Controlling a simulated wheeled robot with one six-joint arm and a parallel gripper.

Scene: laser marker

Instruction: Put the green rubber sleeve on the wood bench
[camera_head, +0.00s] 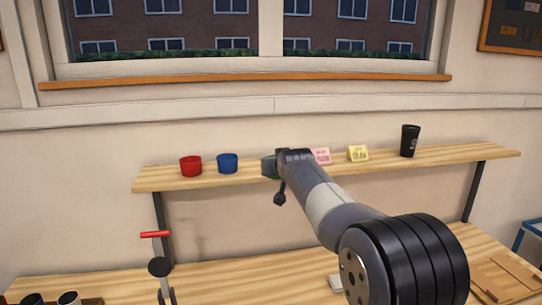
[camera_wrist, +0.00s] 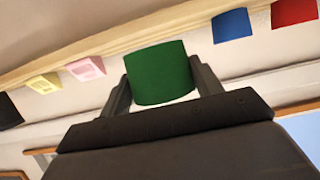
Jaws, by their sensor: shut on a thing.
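The green rubber sleeve (camera_wrist: 160,72) is between the two fingers of my gripper (camera_wrist: 162,78) in the wrist view, and my gripper is shut on it. In the head view my gripper (camera_head: 269,167) is in front of the wall shelf, and only a sliver of green shows by it. I cannot tell whether the sleeve touches the shelf. The wood bench (camera_head: 235,278) runs along the bottom of the head view, below the shelf. My arm hides part of it.
A red-handled stand (camera_head: 158,267) rises at the bench. Wooden boards (camera_head: 505,278) lie at right.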

